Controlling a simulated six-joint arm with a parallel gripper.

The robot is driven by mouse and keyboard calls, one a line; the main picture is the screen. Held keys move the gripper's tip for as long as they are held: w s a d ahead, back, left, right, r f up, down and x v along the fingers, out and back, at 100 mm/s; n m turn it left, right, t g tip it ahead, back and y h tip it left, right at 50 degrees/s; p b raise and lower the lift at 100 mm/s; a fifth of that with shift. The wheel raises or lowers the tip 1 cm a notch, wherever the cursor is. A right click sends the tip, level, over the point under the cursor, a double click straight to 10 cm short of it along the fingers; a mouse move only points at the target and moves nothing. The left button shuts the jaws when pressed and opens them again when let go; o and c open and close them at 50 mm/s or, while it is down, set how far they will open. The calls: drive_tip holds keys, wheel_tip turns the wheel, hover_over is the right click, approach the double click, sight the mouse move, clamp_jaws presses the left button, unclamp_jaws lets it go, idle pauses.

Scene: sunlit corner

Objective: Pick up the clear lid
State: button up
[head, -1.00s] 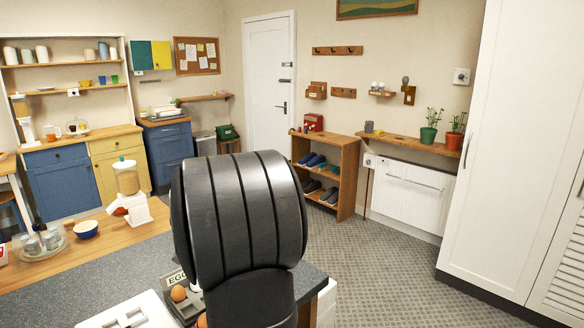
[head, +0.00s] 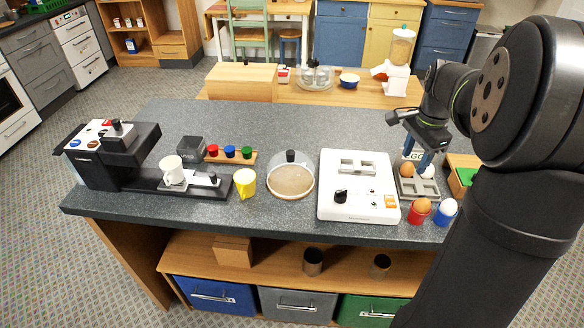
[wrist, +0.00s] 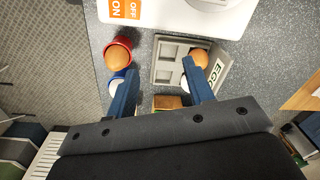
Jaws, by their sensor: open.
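The clear lid (head: 291,168) is a see-through dome with a black knob on top. It sits over a round tan board on the grey counter, near the middle of the head view, left of the white appliance. My gripper (head: 418,156) is over the egg tray at the counter's right side, well to the right of the lid. Its two blue fingers are apart, and the wrist view (wrist: 160,72) shows nothing held between them. The lid is not in the wrist view.
The white switch appliance (head: 334,211) stands between lid and gripper. The egg tray (head: 424,191) and egg cups (head: 419,213) are at right. A yellow cup (head: 245,182) is just left of the lid. The counter (head: 255,130) behind the lid is clear.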

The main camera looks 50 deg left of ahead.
drive_tip(key=s+a+r+n, duration=0.4)
drive_tip(key=a+n, duration=0.2)
drive_tip(key=a, duration=0.1)
drive_tip(key=s+a+r+n, duration=0.3)
drive_tip(key=s+a+n, duration=0.1)
drive_tip(key=a+n, duration=0.25)
drive_tip(key=n, duration=1)
approach(291, 153)
drive_tip(key=f, duration=0.3)
drive_tip(key=shift+w+d+f+y, duration=0.1)
drive_tip(key=shift+w+f+y, duration=0.2)
drive_tip(key=shift+w+y, duration=0.1)
drive_tip(key=shift+s+a+f, duration=0.1)
drive_tip(key=shift+a+f, duration=0.1)
drive_tip(key=shift+f, duration=1.1)
drive_tip(key=shift+s+a+f, duration=0.15)
drive_tip(key=shift+f, duration=1.2)
clamp_jaws()
